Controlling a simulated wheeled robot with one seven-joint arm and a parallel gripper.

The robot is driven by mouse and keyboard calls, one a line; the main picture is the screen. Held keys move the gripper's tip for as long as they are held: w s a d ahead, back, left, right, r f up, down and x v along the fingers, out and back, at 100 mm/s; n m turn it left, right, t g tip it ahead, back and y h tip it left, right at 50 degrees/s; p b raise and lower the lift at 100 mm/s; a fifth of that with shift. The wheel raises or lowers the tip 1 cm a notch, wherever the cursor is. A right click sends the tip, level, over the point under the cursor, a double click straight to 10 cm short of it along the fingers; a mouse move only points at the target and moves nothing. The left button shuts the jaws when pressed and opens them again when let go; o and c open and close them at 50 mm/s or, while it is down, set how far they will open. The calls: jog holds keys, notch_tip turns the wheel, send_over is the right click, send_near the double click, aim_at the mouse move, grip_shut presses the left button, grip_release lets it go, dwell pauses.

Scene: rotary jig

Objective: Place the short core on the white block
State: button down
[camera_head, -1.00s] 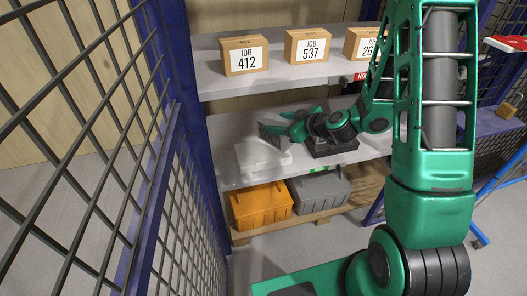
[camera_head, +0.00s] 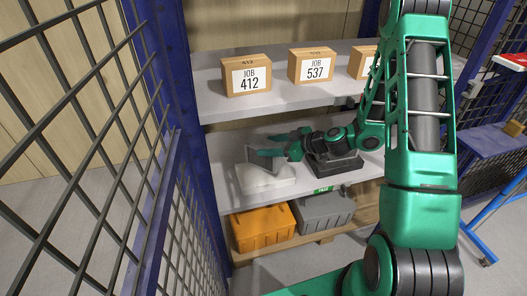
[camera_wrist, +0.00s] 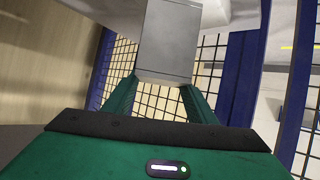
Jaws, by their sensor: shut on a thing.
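My gripper (camera_head: 262,152) is shut on a grey core, with its green fingers on either side of it. In the wrist view the grey core (camera_wrist: 170,40) stands out beyond the fingertips (camera_wrist: 160,88) as a smooth, box-like piece. In the head view the grey core (camera_head: 251,158) shows small, at the white block. The white block (camera_head: 266,180) lies on the middle shelf at its left end. The gripper is low over it. I cannot tell whether core and block touch.
A black jig base (camera_head: 337,167) is on the shelf (camera_head: 226,201) to the right, behind my wrist. Cartons, among them JOB 412 (camera_head: 246,75), stand on the upper shelf. An orange bin (camera_head: 262,228) and a grey bin (camera_head: 325,211) are below. Mesh fencing (camera_head: 95,160) rises at left.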

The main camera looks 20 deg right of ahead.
jog(key=shift+w+d+f, duration=0.3)
jog(key=shift+w+d, duration=0.15)
jog(key=shift+w, duration=0.05)
jog(key=shift+f, duration=0.2)
jog(key=shift+a+f, duration=0.15)
jog(key=shift+f, duration=0.75)
jog(key=shift+a+f, duration=0.15)
jog(key=shift+f, duration=0.75)
jog(key=c, duration=0.7)
grip_release()
jog(key=shift+c, duration=0.2)
